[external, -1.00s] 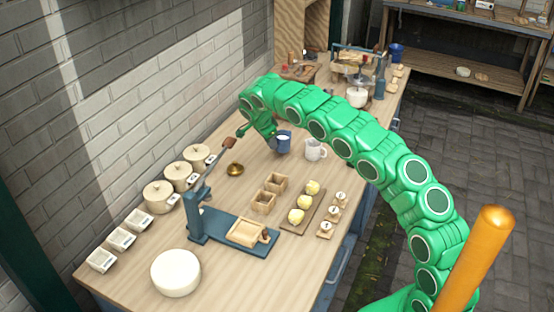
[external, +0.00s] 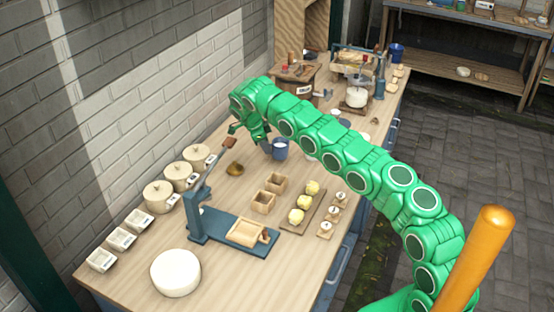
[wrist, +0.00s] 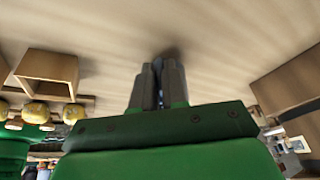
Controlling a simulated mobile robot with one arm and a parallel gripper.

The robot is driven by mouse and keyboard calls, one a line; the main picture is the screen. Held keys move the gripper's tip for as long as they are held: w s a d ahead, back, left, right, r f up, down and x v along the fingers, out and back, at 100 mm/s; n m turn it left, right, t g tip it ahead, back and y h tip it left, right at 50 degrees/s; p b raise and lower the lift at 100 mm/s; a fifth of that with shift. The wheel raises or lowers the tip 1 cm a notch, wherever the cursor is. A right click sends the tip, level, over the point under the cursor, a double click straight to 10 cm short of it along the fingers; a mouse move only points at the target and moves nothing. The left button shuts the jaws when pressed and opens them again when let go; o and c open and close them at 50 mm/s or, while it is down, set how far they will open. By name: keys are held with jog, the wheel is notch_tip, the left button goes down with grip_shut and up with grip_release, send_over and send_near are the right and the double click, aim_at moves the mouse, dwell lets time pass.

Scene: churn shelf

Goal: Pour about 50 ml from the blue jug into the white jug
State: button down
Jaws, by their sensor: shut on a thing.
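The blue jug (external: 280,149) is in the middle of the table in the external view, with its handle side toward my gripper. My gripper (external: 266,147) is at its left side, shut on it at the handle. The jug looks about upright; whether it touches the table I cannot tell. The white jug (external: 311,149) is mostly hidden behind my arm, just right of the blue jug. In the wrist view my gripper's fingers (wrist: 158,88) are close together, and the jug body is not clearly seen there.
A brass dish (external: 235,168) lies left of the blue jug. Small wooden boxes (external: 263,201) and a board with yellow lumps (external: 296,216) stand in front. A blue press (external: 196,222) is nearer. Lidded crocks (external: 160,197) line the wall. A churn (external: 299,75) stands behind.

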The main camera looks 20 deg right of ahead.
jog(key=shift+a+r+g, duration=0.15)
jog(key=shift+a+g, duration=0.05)
jog(key=shift+g, duration=0.1)
dwell(0.5)
jog(key=shift+s+d, duration=0.1)
jog(key=shift+d, duration=0.05)
dwell(0.5)
jog(key=shift+d, duration=0.1)
